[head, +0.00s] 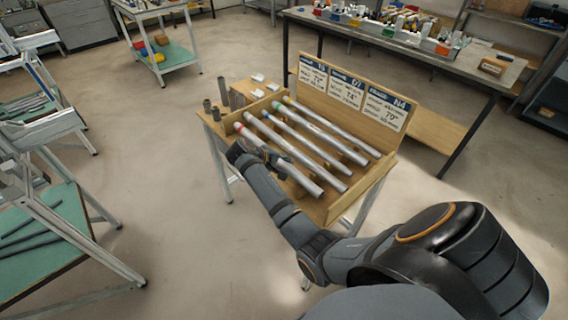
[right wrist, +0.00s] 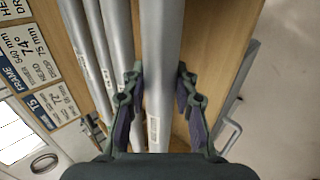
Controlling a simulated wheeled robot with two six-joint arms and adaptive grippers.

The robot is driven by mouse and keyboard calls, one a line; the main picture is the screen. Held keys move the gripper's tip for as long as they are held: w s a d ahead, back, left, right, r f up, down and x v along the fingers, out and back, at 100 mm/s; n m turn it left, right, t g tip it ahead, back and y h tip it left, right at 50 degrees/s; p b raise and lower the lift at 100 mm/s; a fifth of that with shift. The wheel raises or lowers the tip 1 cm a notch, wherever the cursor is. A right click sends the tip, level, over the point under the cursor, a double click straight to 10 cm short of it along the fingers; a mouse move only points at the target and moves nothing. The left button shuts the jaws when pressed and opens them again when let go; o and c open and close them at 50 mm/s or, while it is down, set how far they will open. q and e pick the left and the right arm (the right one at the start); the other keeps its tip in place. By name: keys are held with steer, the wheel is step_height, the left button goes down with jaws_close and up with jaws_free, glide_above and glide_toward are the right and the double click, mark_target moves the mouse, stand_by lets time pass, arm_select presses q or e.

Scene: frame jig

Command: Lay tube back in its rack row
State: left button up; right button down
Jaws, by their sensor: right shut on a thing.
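My right gripper (head: 246,152) reaches the near side of the wooden rack (head: 335,212). It is shut around the nearest silver tube (head: 306,182), which has a red mark at its far-left end. In the right wrist view, the fingers (right wrist: 158,105) stand on both sides of this tube (right wrist: 163,50). The tube lies along the rack's front row, roughly parallel to the others; whether it rests on the supports or is slightly raised, I cannot tell. Several other silver tubes (head: 330,145) lie behind it in their rows. My left gripper is not in view.
A label board (head: 353,92) stands along the rack's back. Short upright grey tubes (head: 222,90) and small white blocks (head: 257,92) are at the stand's left end. Metal frame stands (head: 75,230) are at left; a cluttered bench (head: 425,65) is behind. Floor between is clear.

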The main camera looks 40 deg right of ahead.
steer(key=shift+f, duration=0.2)
stand_by(0.6)
steer(key=c, duration=1)
jaws_free()
steer(key=v, duration=0.7)
steer(key=shift+a+r, duration=0.15)
steer(key=shift+a, duration=0.05)
